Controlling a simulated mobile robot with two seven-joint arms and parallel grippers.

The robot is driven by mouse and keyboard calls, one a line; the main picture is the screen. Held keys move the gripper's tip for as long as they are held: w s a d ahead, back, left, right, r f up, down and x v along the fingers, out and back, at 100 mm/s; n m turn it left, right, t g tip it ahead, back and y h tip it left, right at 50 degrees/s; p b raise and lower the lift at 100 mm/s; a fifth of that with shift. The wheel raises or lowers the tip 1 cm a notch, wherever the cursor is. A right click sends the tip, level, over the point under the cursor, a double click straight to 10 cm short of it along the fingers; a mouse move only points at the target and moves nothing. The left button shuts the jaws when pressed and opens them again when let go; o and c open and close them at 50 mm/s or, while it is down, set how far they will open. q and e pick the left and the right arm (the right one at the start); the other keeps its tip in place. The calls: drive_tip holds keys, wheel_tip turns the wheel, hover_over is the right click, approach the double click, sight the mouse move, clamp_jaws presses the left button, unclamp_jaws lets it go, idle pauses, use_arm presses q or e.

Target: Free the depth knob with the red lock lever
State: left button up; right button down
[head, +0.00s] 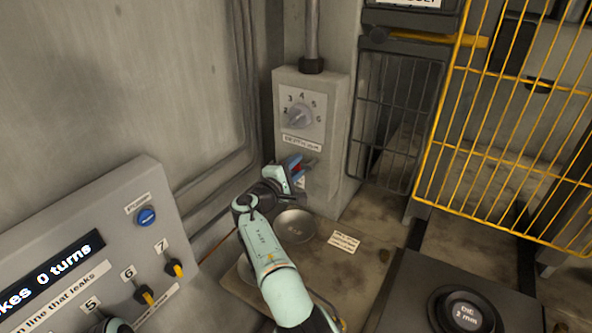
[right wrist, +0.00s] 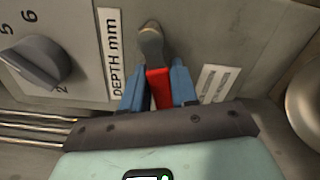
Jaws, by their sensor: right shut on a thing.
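The depth knob (head: 299,115) is a grey knob on a numbered dial on the front of a grey box. It also shows in the right wrist view (right wrist: 38,62), left of the "DEPTH mm" label. In the head view my right gripper (head: 293,166) is at the box front below the knob, largely hiding the lever. My left gripper's fingers do not show.
A control panel (head: 115,235) with a blue button and several yellow-tipped switches stands at the left. A round metal dish (head: 295,226) lies below my right wrist. A yellow wire guard (head: 510,130) is at the right. A dark block with a round black knob (head: 465,310) is at lower right.

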drive_tip(key=shift+r+m, duration=0.4)
drive_tip(key=shift+m, duration=0.45)
drive_tip(key=shift+r+m, duration=0.35)
drive_tip(key=shift+m, duration=0.5)
drive_tip(key=c, duration=1)
unclamp_jaws()
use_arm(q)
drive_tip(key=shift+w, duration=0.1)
use_arm(e)
drive_tip(key=shift+o, duration=0.2)
drive_tip(key=shift+w, duration=0.1)
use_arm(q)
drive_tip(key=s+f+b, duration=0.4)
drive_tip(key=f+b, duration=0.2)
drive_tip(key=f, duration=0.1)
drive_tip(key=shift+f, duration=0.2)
use_arm(e)
drive_tip(key=v, duration=1.3)
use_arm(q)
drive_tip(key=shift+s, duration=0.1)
use_arm(e)
drive_tip(key=shift+a, duration=0.15)
